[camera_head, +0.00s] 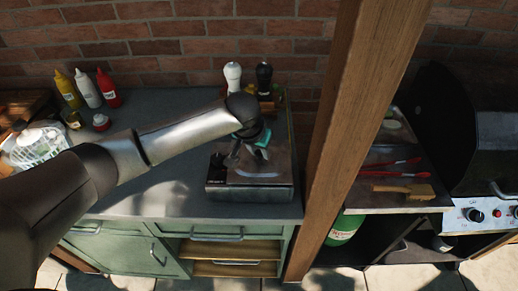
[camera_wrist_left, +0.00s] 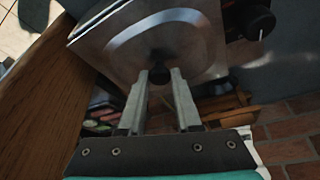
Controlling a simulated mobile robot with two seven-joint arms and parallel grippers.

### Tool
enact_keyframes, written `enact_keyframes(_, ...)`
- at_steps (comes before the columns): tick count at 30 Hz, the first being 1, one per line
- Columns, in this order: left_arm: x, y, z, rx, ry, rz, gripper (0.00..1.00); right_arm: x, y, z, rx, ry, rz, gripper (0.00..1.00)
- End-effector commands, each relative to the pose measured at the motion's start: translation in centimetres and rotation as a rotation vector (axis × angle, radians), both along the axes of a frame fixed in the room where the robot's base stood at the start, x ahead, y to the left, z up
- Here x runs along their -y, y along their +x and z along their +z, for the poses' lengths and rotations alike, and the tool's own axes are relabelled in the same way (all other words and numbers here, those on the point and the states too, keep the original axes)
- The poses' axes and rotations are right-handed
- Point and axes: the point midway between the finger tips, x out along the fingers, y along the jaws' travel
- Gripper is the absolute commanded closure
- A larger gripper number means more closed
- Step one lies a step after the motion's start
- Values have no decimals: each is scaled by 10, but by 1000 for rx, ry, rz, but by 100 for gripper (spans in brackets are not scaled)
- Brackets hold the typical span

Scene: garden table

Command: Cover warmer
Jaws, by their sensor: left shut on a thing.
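The warmer (camera_head: 250,192) is a low, dark box on the grey counter, left of the wooden post. A square metal cover (camera_head: 262,177) with a rounded raised panel shows at its top. The cover also shows in the left wrist view (camera_wrist_left: 190,40). My left gripper (camera_head: 241,154) reaches down over it from the left. In the left wrist view its fingers (camera_wrist_left: 159,78) are shut on the cover's small black knob (camera_wrist_left: 158,74). I cannot tell whether the cover rests fully on the warmer. My right gripper is not in view.
White and black shakers (camera_head: 233,77) stand close behind the warmer. Yellow, white and red bottles (camera_head: 107,88) stand at the back left. The thick wooden post (camera_head: 343,120) rises just right of the warmer. A grill (camera_head: 470,150) stands at far right. The counter's front left is clear.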

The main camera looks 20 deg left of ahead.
Motion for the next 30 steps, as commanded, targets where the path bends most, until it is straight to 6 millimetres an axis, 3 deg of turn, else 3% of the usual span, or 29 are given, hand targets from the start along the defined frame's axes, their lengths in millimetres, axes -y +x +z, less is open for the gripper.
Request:
enact_keyframes(17, 1, 1, -11, 3, -3, 0, 100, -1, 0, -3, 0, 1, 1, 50)
enact_keyframes(18, 1, 1, -11, 3, -3, 0, 65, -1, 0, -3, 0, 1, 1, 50)
enact_keyframes(27, 0, 0, -11, 1, -1, 0, 33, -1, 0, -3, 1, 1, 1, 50)
enact_keyframes(30, 0, 0, -11, 1, -1, 0, 33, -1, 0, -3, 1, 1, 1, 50)
